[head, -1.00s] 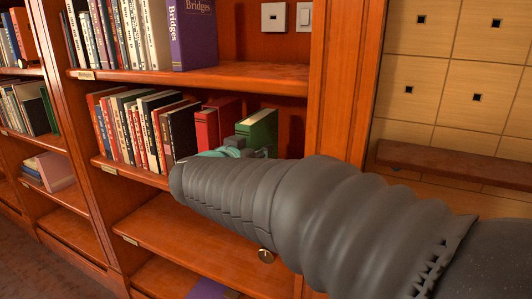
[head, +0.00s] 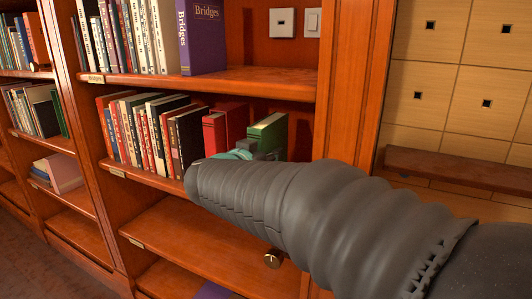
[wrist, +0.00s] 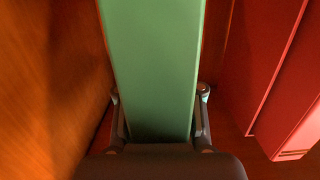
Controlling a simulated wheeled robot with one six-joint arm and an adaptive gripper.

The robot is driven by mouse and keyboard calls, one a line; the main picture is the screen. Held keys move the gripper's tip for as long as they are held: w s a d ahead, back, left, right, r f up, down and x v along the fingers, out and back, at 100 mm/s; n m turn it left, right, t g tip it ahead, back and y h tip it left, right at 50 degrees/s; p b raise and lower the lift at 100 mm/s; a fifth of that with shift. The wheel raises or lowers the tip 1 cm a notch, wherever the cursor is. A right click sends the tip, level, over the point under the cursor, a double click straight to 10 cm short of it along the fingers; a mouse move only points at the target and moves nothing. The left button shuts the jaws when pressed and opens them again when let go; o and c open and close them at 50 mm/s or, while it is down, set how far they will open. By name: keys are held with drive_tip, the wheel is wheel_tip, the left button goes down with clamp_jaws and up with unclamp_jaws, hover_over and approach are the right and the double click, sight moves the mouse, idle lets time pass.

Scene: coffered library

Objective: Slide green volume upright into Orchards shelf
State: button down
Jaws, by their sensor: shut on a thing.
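The green volume (head: 269,131) stands upright, with its far part within the shelf bay to the right of two red books. In the wrist view its green face (wrist: 152,70) fills the middle. My gripper (wrist: 160,120) is shut on it, one finger on each side. In the head view my gripper (head: 243,152) is partly hidden behind my arm, and so is the book's lower part. The shelf (head: 140,178) holding the red books has a small label (head: 117,173) that is too small to read.
A red book (head: 215,132) stands left of the green volume; in the wrist view red (wrist: 295,110) shows at right, with a gap. The wooden side wall (wrist: 45,80) is at left there. A purple Bridges book (head: 203,40) stands above.

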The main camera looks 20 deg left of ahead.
drive_tip(key=shift+f, duration=0.1)
drive_tip(key=c, duration=0.7)
unclamp_jaws()
drive_tip(key=shift+o, duration=0.2)
drive_tip(key=shift+f, duration=0.15)
drive_tip(key=shift+s, duration=0.1)
